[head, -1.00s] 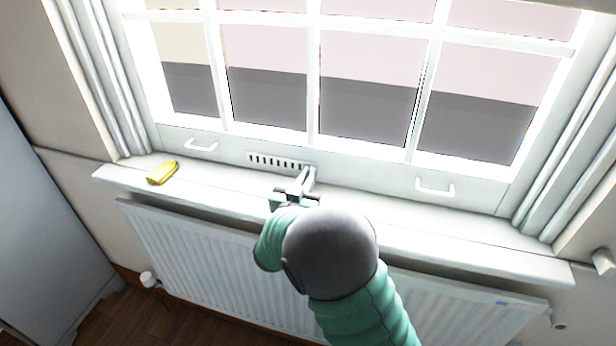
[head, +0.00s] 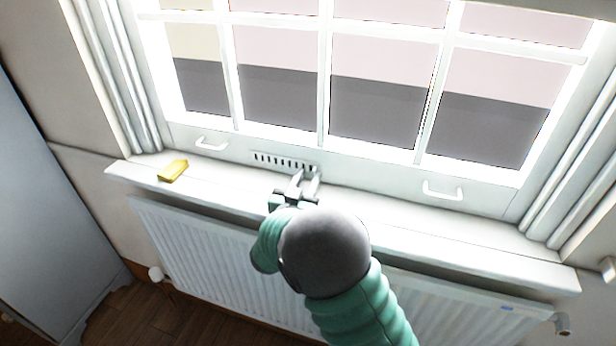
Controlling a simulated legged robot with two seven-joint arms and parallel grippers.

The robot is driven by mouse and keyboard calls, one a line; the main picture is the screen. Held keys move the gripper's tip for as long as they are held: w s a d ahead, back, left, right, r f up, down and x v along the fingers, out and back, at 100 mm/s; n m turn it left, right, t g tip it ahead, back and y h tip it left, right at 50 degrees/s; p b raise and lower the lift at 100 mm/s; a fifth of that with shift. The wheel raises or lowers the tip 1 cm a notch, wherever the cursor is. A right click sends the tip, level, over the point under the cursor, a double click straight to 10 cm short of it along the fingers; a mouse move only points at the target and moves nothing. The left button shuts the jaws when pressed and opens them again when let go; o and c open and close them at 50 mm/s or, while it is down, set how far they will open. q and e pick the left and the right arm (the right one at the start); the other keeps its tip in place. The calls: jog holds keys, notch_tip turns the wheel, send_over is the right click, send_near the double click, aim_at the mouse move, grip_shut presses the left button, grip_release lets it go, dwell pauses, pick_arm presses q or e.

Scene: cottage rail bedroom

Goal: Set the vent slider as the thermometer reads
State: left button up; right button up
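The vent (head: 283,161) is a row of dark slots in the bottom rail of the white window. Its right end is close to my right gripper, and I cannot make out a slider knob there. My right gripper (head: 306,174) is over the sill, just in front of the vent's right end. Its two fingers show a gap between them, with nothing seen held. Whether a fingertip touches the vent is unclear. No thermometer can be made out in this view. My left gripper is not in view.
The white sill (head: 440,238) runs under the window (head: 380,110), above a white radiator (head: 195,250). A yellow block (head: 173,170) lies at the sill's left. Two white handles (head: 211,144) (head: 443,191) stick out from the bottom rail. The sill right of my gripper is clear.

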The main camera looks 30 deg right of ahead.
jog(key=p+v, duration=0.1)
jog(key=v, duration=1.5)
jog(key=shift+a+p, duration=0.15)
jog(key=shift+p, duration=0.15)
jog(key=shift+w, duration=0.2)
